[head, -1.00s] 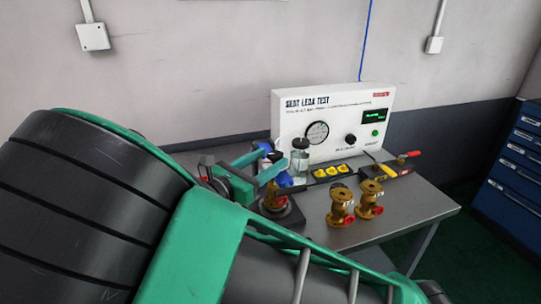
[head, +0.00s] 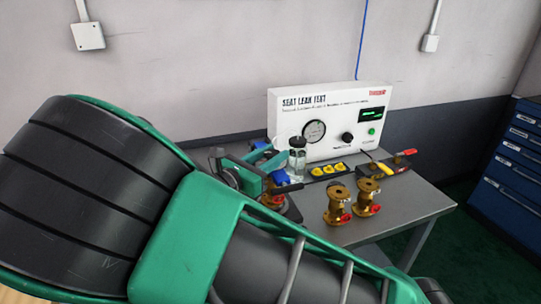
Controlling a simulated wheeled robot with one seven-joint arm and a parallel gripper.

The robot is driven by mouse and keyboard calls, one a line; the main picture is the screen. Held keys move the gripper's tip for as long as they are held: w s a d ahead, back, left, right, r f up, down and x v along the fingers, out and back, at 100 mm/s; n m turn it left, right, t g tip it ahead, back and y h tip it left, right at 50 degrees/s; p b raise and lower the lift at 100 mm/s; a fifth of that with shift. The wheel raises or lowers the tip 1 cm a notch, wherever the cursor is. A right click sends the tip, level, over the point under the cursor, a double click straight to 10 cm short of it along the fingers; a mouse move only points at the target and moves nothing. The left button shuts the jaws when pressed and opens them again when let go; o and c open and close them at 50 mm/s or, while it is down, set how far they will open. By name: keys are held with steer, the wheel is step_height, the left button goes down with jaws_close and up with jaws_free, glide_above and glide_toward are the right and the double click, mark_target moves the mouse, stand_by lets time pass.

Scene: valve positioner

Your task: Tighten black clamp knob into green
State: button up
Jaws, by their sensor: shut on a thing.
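The valve clamp fixture shows as a teal clamp frame (head: 245,168) at the table's left, just beyond my arm. A dark bar-like part (head: 287,188) sticks out to the right over a brass valve (head: 270,199) in the fixture. I cannot tell which dark part is the black clamp knob. The white seat leak test box (head: 330,122) stands at the back, with a round gauge (head: 314,131) and a dark display (head: 371,115) showing green marks. The needle is too small to read. My gripper cannot be made out; my large arm covers the left and lower foreground.
Two brass valves (head: 338,206) with red parts stand at the table's middle. The right part of the grey table (head: 415,203) is clear.

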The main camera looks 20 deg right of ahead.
steer(key=shift+w, duration=0.1)
steer(key=m+g+h, duration=0.2)
steer(key=m+g, duration=0.1)
steer(key=g, duration=0.1)
steer(key=shift+w+a, duration=0.1)
steer(key=m+g, duration=0.1)
steer(key=g, duration=0.2)
steer(key=m+g, duration=0.2)
steer(key=shift+m+g+h, duration=0.3)
steer(key=shift+g, duration=0.1)
steer(key=shift+m+g, duration=1.5)
steer(key=shift+g, duration=0.9)
steer(key=shift+m+g+y, duration=0.6)
steer(key=shift+g+y, duration=0.1)
steer(key=shift+g, duration=0.1)
steer(key=shift+m+g+y, duration=0.6)
steer(key=shift+m+g, duration=0.1)
steer(key=shift+g, duration=0.4)
steer(key=o, duration=1.1)
steer(key=shift+c, duration=0.2)
